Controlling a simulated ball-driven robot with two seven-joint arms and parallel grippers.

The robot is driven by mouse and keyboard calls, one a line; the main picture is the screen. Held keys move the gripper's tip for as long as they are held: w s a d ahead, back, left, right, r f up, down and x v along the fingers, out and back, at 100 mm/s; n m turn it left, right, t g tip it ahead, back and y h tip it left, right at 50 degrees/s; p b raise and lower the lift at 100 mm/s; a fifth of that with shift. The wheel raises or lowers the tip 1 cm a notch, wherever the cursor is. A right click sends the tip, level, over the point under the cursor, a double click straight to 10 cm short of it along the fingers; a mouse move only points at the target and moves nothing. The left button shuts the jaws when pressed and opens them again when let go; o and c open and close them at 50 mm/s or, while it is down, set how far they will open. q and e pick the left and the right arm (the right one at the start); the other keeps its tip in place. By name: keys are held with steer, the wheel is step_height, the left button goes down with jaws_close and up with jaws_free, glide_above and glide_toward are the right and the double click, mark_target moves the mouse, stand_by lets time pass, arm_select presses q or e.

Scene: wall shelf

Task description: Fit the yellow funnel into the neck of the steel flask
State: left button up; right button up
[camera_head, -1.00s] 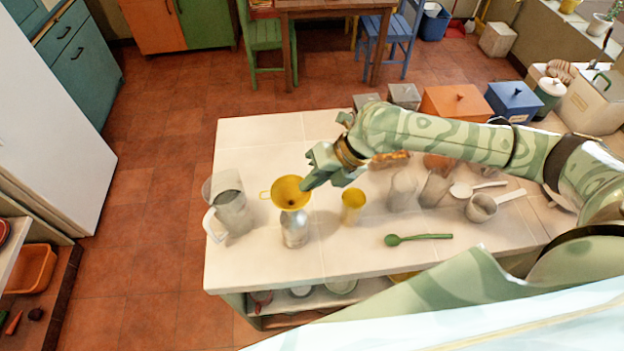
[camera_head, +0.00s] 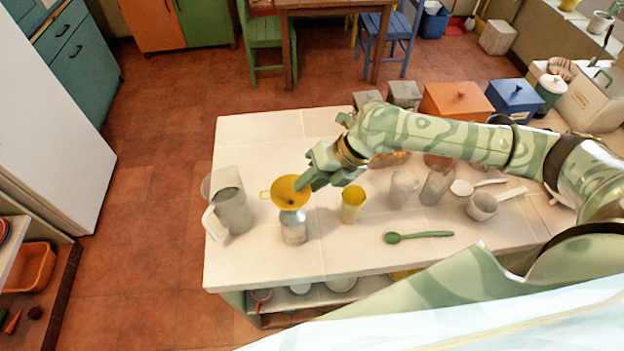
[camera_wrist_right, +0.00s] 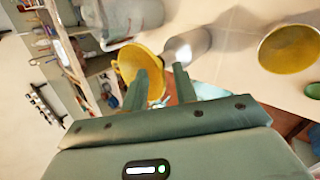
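The yellow funnel (camera_head: 285,190) stands over the top of the steel flask (camera_head: 294,228), wide mouth up, its handle to the left. Its spout is hidden, so I cannot see how deep it sits in the neck. The flask is upright on the counter. My right gripper (camera_head: 303,184) is at the funnel's right rim. In the right wrist view the funnel (camera_wrist_right: 128,58) and flask (camera_wrist_right: 190,45) lie beyond the fingertips (camera_wrist_right: 160,72). The fingers are apart, one overlapping the funnel's mouth, the other beside it. My left gripper is out of view.
A clear jug (camera_head: 233,210) stands left of the flask. A yellow cup (camera_head: 353,206) stands close to its right. A green spoon (camera_head: 425,235), a small pan (camera_head: 482,207) and grey containers (camera_head: 403,188) are further right. The counter's (camera_head: 260,135) back left is clear.

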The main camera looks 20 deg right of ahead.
steer(key=v, duration=1.6)
steer(key=shift+r, duration=0.15)
steer(key=shift+s+d, duration=0.1)
